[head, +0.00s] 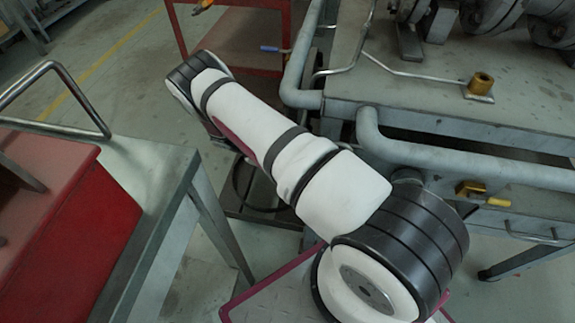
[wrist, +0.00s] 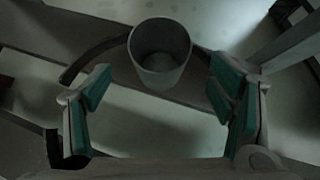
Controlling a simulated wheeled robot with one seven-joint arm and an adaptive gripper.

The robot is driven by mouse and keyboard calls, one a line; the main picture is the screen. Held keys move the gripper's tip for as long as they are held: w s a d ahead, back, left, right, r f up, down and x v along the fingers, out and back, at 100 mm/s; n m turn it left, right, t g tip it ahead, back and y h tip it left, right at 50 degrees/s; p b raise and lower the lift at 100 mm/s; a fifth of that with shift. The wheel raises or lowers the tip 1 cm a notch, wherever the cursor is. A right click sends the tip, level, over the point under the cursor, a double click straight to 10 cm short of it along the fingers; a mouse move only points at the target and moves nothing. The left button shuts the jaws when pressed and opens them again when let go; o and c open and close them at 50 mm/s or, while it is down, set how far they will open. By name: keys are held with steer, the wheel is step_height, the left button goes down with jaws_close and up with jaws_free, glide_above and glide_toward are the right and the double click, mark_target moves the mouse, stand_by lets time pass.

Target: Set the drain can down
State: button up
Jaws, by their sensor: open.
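The drain can (wrist: 160,60), a grey open-topped cup, shows in the wrist view just beyond my fingertips, midway between them. It looks upright and empty, with clear gaps to both teal finger pads. My gripper (wrist: 162,84) is open and holds nothing. A dark curved band (wrist: 92,58) passes behind the can, over a flat grey bar. I cannot tell exactly what the can's base rests on. In the head view my own arm hides the can and the gripper.
In the head view, a pipe-railed steel bench (head: 440,92) with brass fittings stands at the right. A red shelf unit (head: 235,38) stands behind. A dark hoop (head: 240,190) sits low under my arm.

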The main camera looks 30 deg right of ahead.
steer(key=w+a+r+m+y+p, duration=0.1)
steer(key=w+a+r+m, duration=0.15)
steer(key=r, duration=0.95)
steer(key=w+a+r+m+y+p, duration=0.1)
steer(key=a+r, duration=0.3)
steer(key=r, duration=0.8)
steer(key=s+a+r+m+y, duration=0.15)
steer(key=s+r, duration=0.25)
steer(key=r, duration=0.5)
steer(key=s+r+m+y, duration=0.15)
steer(key=s+r, duration=0.25)
steer(key=r, duration=0.5)
steer(key=s+a+r+m+t+y, duration=0.1)
steer(key=s+r+m, duration=0.1)
steer(key=s+r, duration=0.5)
steer(key=s+a+r+m+t+y, duration=0.1)
steer(key=s+a+r+m, duration=0.1)
steer(key=s+r, duration=0.45)
steer(key=s+a+f+m+t, duration=0.1)
steer(key=s, duration=0.8)
steer(key=s+a+f+m+t+y, duration=0.1)
steer(key=s, duration=0.9)
steer(key=shift+a, duration=0.25)
steer(key=shift+m, duration=0.25)
